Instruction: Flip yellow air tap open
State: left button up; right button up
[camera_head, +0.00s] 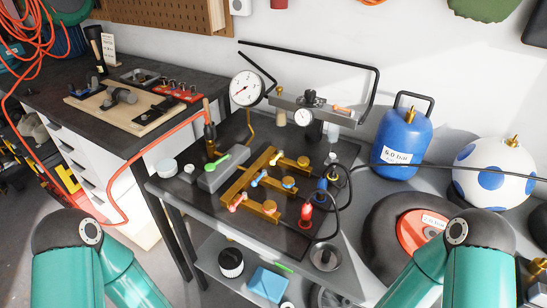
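The yellow air tap (277,158) sits at the far end of a brass manifold (243,184) on the dark bench top. Its small handle looks tilted, but it is too small to tell whether it is open. A blue tap (257,180) and a pinkish-red tap (238,202) sit nearer on the same manifold. My teal arms show at the bottom left and bottom right corners. Both grippers are out of view.
A round gauge (245,89) stands behind the manifold. Black hoses and red and blue fittings (306,215) lie to its right. A blue air tank (401,143) stands further right. An orange hose (150,147) runs along the left.

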aim_at(281, 153)
jog(key=u, duration=1.4)
jog(key=i, duration=0.15)
jog(key=z, duration=3.2)
jog(key=k, duration=2.05)
jog(key=u, duration=0.3)
jog(key=i, duration=1)
jog(key=u, duration=0.05)
